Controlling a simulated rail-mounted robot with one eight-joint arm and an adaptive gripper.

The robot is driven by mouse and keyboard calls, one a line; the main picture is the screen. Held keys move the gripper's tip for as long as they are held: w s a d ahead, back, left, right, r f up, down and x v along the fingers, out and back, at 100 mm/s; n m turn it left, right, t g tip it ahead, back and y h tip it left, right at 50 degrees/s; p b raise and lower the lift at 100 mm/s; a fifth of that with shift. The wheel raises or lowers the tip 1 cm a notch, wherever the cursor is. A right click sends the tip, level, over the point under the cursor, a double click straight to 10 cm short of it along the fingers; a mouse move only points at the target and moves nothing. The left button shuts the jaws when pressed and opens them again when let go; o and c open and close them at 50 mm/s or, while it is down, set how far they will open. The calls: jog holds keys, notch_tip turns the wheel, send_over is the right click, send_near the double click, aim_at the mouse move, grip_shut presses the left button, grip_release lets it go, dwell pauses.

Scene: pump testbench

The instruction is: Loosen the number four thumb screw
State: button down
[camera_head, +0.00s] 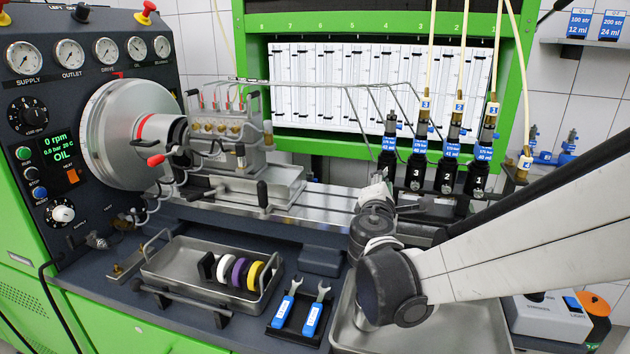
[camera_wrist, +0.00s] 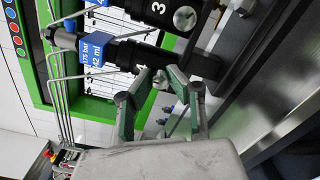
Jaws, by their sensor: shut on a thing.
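The number four holder is the leftmost black block (camera_head: 387,160) in the head view, with a blue 42 ml label; my wrist covers its lower front. In the wrist view the same black holder (camera_wrist: 142,57) lies sideways, its blue label (camera_wrist: 97,50) at left. My gripper (camera_wrist: 160,77) has its two green-and-grey fingers closed in at the front of this holder.
Holders two (camera_head: 447,174) and one (camera_head: 479,176) stand further right. Thin metal pipes (camera_head: 372,110) run above and left of the holders. A hose end tagged 4 (camera_head: 525,163) hangs at right. A metal tray (camera_head: 195,259) and blue-handled wrenches (camera_head: 311,320) lie in front.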

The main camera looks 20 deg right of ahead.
jog(key=c, duration=1.6)
grip_release()
jog(key=shift+c, duration=0.2)
jog(key=shift+s, duration=0.1)
jog(key=v, duration=1.2)
jog(key=s+f+m+g+y, duration=0.45)
jog(key=s+f+m, duration=0.25)
jog(key=m, duration=0.3)
jog(key=s+a+f+m+g+y+p, duration=0.1)
jog(key=s+a+m+g+y, duration=0.2)
jog(key=a, duration=0.7)
jog(key=s+m+y, duration=0.2)
jog(key=s+m, duration=0.1)
jog(key=s, duration=0.1)
jog(key=shift+a+f+m+y, duration=0.25)
jog(key=shift+m+y, duration=0.05)
jog(key=shift+y, duration=0.05)
